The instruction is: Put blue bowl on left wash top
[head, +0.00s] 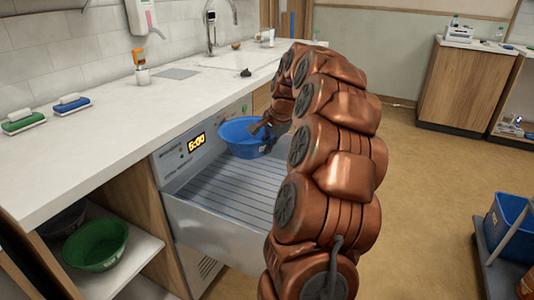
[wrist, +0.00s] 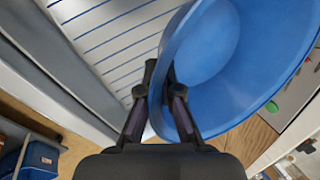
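The blue bowl (head: 243,140) is at the far end of the pulled-out, slatted washer drawer (head: 215,195). In the head view I cannot tell whether it rests on the slats or hangs just above them. My gripper (head: 264,128) is at the bowl's right rim. In the wrist view the bowl (wrist: 235,60) is tilted, and my gripper (wrist: 160,78) has one finger on each side of its wall, closed on the rim. The white wash top (head: 100,120) runs along the wall on the left, above the washer.
Green and blue brushes (head: 72,104) lie on the counter's left part. A green bowl (head: 95,245) sits on the shelf below. Bare counter lies in front of the brushes.

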